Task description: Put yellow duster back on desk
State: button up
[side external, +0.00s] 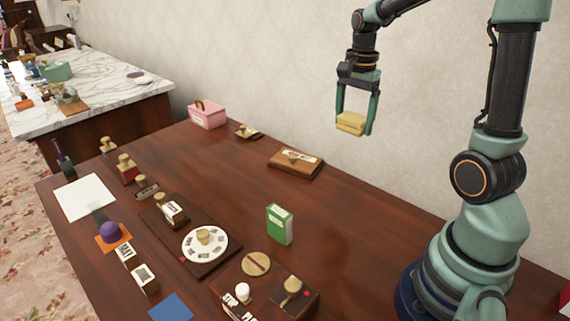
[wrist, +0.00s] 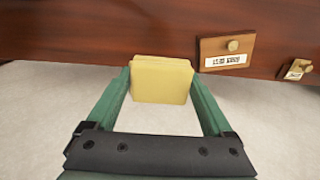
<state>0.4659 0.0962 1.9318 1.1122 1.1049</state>
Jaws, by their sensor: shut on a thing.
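The yellow duster (side external: 350,123) is a folded yellow block between the two green fingers of my gripper (side external: 357,118). My gripper is shut on it and holds it in the air, above the rear right of the brown wooden desk (side external: 345,210), close to the wall. In the wrist view the duster (wrist: 162,80) sits between the fingertips of my gripper (wrist: 162,85), with the desk (wrist: 100,30) beyond it. The duster is apart from the desk surface.
A green box (side external: 279,224), a pink box (side external: 207,114) and a dark tray with a white disc (side external: 205,244) stand there. The rear right desk surface is clear.

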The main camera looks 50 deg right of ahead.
aim_at(343, 191)
notch_tip(343, 191, down, 19)
jog(key=shift+r, duration=0.15)
dwell(0.4)
jog(key=o, duration=0.9)
notch_tip(343, 191, up, 12)
jog(key=shift+s+a+r+n+t, duration=0.85)
jog(key=shift+a+r+n, duration=1.2)
jog(key=shift+a+n, duration=0.85)
jog(key=shift+s+a+r+n+t, duration=0.7)
jog(key=shift+a+r+n+t, duration=0.3)
jog(key=shift+a+r+n, duration=1.5)
jog(key=shift+s+a+r+n+t, duration=0.85)
jog(key=shift+a+r+n, duration=0.8)
jog(key=shift+a+n, duration=1.6)
